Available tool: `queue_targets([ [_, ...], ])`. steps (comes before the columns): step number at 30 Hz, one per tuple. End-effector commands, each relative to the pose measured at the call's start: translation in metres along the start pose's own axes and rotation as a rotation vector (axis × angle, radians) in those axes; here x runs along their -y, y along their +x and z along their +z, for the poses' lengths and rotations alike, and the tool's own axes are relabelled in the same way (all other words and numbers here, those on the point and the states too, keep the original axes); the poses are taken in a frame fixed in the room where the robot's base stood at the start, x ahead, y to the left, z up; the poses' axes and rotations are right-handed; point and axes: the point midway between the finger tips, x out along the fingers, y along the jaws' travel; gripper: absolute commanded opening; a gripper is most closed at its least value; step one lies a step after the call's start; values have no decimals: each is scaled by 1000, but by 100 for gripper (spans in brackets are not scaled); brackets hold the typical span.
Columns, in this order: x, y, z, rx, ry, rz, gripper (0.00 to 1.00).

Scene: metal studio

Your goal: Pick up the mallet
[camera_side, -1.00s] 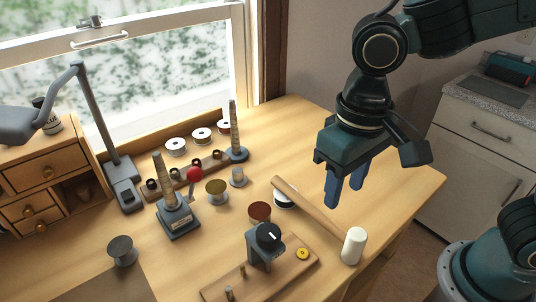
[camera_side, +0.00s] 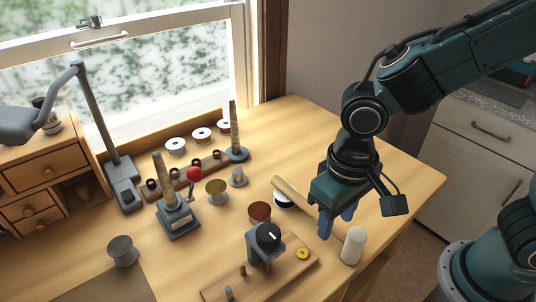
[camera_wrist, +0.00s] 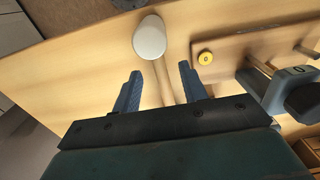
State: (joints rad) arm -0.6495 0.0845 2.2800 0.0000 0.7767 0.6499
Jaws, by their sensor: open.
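The mallet lies on the wooden bench near its right front edge. Its white head (camera_side: 353,245) points toward the front, and its wooden handle (camera_side: 291,191) runs back and left, partly hidden behind my gripper. My gripper (camera_side: 336,222) is above the handle, close to the head, with blue fingers pointing down. In the wrist view my gripper (camera_wrist: 156,88) is open and empty, with the handle (camera_wrist: 164,85) between its two fingers and the white head (camera_wrist: 150,37) just beyond them. I cannot tell the exact height of the fingertips over the bench.
A wooden board with a dark-knobbed winder (camera_side: 266,242) and a yellow disc (camera_side: 302,254) lies left of the mallet head. A reddish-brown spool (camera_side: 259,211) and a white-rimmed spool (camera_side: 284,201) stand near the handle. The bench (camera_side: 395,185) is clear to the right.

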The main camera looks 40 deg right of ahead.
Motion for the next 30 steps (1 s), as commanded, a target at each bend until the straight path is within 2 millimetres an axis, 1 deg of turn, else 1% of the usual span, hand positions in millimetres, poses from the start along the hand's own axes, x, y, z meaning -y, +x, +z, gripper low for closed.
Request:
queue_targets([
  [1,0,7,1,5,0,4,43],
  [3,0,15,1,4,0,3,43],
  [6,0,25,1,3,0,3,43],
  [9,0,30,1,2,0,2,43],
  [25,0,32,0,0,0,0,43],
  [26,0,32,0,0,0,0,41],
  [27,0,32,0,0,0,0,33],
  [29,0,32,0,0,0,0,21],
  [30,0,32,0,0,0,0,13],
])
